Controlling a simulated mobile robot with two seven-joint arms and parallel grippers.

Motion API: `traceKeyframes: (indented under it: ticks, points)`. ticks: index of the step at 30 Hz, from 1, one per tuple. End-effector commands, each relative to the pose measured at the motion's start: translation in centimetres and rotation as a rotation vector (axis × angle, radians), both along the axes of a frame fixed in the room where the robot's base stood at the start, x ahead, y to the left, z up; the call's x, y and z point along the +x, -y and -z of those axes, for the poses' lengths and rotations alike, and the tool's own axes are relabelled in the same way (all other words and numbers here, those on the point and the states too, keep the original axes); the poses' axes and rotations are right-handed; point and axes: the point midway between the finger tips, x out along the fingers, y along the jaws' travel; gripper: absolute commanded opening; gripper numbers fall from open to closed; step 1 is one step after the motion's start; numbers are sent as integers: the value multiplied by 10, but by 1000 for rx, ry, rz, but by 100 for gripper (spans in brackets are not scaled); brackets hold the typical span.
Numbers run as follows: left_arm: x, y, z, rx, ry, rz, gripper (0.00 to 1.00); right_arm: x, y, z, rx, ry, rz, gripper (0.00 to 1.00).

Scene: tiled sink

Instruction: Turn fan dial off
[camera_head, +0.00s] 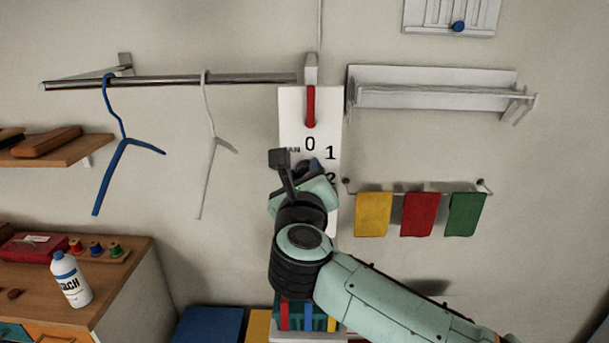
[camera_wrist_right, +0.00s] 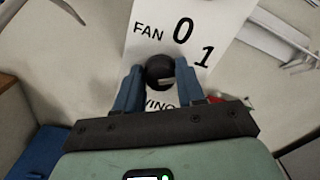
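A white wall panel (camera_head: 292,107) carries the printed word FAN and the numbers 0, 1 and 2. In the right wrist view the panel (camera_wrist_right: 207,35) shows the fan dial (camera_wrist_right: 160,70), a round black knob with a pale mark low on its right side. My right gripper (camera_wrist_right: 159,75) has its two blue fingers on either side of the dial, seemingly against it. In the head view my right gripper (camera_head: 309,170) is at the panel below the 0 and hides the dial. My left gripper is not in view.
A red hook or strap (camera_head: 310,107) hangs over the panel's top. A rail with blue (camera_head: 115,165) and white (camera_head: 207,165) hangers is to the left. Yellow (camera_head: 373,214), red and green cloths hang to the right. A white bottle (camera_head: 72,281) stands on the left cabinet.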

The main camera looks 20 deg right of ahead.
Motion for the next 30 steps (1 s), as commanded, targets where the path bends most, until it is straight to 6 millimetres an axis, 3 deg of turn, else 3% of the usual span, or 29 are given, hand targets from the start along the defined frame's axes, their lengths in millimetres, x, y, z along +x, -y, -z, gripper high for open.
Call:
traceKeyframes:
  ticks: [14,30]
  points:
    - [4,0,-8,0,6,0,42,0,-1,-2,-103,-29,0,8]
    - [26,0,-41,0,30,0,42,0,-2,-2,-563,-160,-1,8]
